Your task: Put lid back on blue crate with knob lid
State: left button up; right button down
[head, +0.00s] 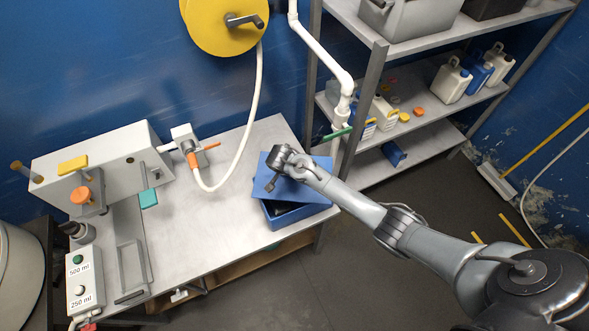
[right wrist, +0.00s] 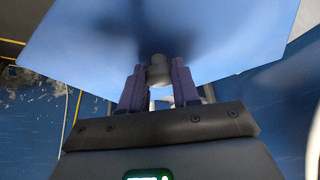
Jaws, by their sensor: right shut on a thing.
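The blue crate (head: 297,217) stands on the metal table near its right front corner. A strip of its dark inside shows along the front edge. The flat blue lid (head: 313,194) is above the crate, turned and shifted toward the back relative to it. I cannot tell whether it touches the rim. My right gripper (head: 277,170) is above the lid. In the right wrist view the gripper (right wrist: 158,82) is shut on the lid's grey knob (right wrist: 158,68), with the lid's blue face (right wrist: 225,35) filling much of the picture. My left gripper is not in view.
The table (head: 235,200) has clear room left of the crate. A white hose (head: 245,145) hangs from a yellow reel (head: 215,25). A grey shelf (head: 425,130) with bottles stands to the right, and a white pipe (head: 340,90) runs down behind the crate. A dosing panel (head: 85,280) stands left.

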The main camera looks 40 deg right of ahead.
aim_at(293, 180)
jog(key=shift+f+b, duration=1.95)
jog(key=shift+f, duration=0.05)
jog(key=shift+f+b, duration=0.45)
jog(key=shift+f, duration=0.4)
jog(key=shift+p, duration=0.3)
jog(key=shift+p, duration=0.3)
jog(key=shift+f, duration=0.15)
jog(key=shift+p, duration=0.4)
dwell(0.7)
